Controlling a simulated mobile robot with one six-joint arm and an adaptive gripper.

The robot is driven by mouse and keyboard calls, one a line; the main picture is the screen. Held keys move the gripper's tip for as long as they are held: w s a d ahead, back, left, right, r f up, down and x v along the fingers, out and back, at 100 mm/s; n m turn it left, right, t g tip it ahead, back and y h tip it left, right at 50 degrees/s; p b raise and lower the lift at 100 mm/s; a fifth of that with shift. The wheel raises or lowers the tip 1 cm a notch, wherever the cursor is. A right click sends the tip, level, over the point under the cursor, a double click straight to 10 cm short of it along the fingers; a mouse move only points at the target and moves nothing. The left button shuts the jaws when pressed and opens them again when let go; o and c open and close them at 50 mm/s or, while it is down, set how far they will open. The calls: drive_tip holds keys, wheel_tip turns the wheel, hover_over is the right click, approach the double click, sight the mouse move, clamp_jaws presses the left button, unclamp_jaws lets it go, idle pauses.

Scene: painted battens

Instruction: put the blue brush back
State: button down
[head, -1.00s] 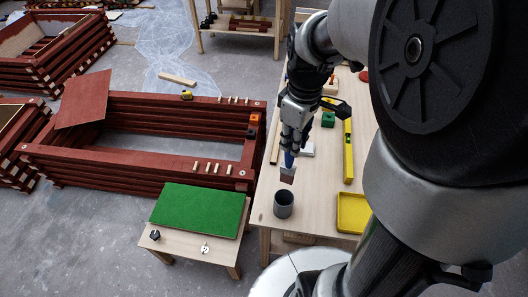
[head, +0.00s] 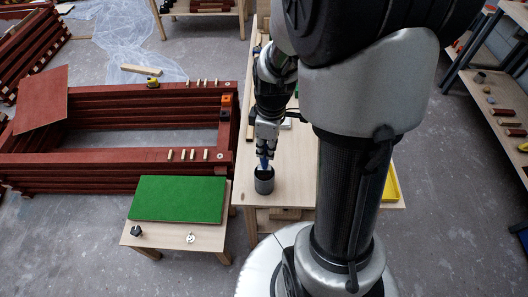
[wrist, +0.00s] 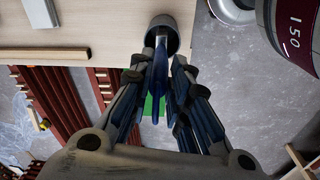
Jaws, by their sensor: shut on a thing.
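The blue brush (head: 264,162) is held upright in my gripper (head: 266,151). Its handle points down to the dark grey cup (head: 264,185) near the table's front left corner. The brush head is out of sight and seems to be inside the cup's mouth. In the wrist view the blue handle (wrist: 160,80) lies between the two fingers of my gripper (wrist: 164,62), with the grey cup (wrist: 164,30) just beyond the fingertips. The fingers are shut on the handle, above the cup's rim.
A yellow tray (head: 391,186) is partly hidden behind my arm at the table's right. A low stand (head: 165,233) with a green pad (head: 178,198) is left of the table (head: 246,188). The red batten frame (head: 110,182) lies beyond it.

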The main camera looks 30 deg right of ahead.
drive_tip(key=b, duration=0.2)
hover_over(267, 168)
wheel_tip(267, 168, down, 4)
drive_tip(key=shift+w+f, duration=0.1)
drive_tip(key=shift+f, duration=0.15)
drive_tip(key=shift+r+p, duration=0.1)
drive_tip(key=shift+p, duration=0.2)
drive_tip(key=c, duration=2)
unclamp_jaws()
drive_tip(key=shift+f, duration=0.2)
drive_tip(key=o, duration=0.5)
